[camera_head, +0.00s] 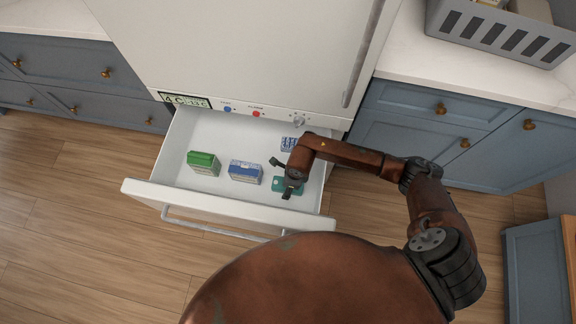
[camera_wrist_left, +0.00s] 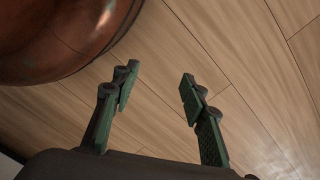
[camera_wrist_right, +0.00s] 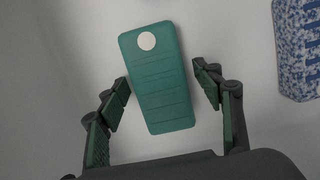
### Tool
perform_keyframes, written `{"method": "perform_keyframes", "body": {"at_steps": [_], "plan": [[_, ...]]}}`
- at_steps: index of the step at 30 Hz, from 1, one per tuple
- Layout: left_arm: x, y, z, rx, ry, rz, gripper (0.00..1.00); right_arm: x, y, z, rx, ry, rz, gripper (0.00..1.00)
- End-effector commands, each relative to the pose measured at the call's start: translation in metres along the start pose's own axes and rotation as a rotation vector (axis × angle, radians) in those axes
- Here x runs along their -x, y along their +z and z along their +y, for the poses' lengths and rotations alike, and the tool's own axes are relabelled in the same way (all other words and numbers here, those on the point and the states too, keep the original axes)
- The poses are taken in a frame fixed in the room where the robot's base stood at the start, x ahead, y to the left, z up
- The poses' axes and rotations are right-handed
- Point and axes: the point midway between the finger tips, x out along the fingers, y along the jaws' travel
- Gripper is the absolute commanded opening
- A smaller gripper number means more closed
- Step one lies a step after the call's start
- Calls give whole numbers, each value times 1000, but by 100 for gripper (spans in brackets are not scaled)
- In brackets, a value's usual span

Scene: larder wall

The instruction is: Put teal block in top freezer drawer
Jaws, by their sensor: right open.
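The top freezer drawer (camera_head: 245,213) is pulled open below the white door in the head view. The teal block (camera_head: 277,185) lies on the drawer floor at its right end, partly hidden by my right gripper (camera_head: 282,178). In the right wrist view the teal block (camera_wrist_right: 158,85) is a flat ribbed slab with a pale round spot. My right gripper (camera_wrist_right: 163,95) is open, its fingers on either side of the block's lower half, with no grip on it. My left gripper (camera_wrist_left: 155,85) is open and empty above the wooden floor; the head view does not show it.
In the drawer are a green box (camera_head: 204,163), a blue and white box (camera_head: 245,171) and a blue speckled block (camera_head: 289,144), which the right wrist view shows at the right edge (camera_wrist_right: 298,45). A grey basket (camera_head: 500,35) stands on the right counter.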

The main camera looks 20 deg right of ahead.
Motion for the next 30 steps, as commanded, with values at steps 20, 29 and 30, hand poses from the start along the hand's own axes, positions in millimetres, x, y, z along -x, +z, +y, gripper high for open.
{"method": "perform_keyframes", "body": {"at_steps": [20,29,30], "plan": [[-61,44,-15,-8,-20,-2,40,81,1,-1,1,-5,-3,60],[-83,70,-14,-22,-21,-3,40,117,1,-1,1,-3,-1,60],[-84,73,-14,-23,-21,-4,40,119,1,0,1,-2,-1,60]]}}
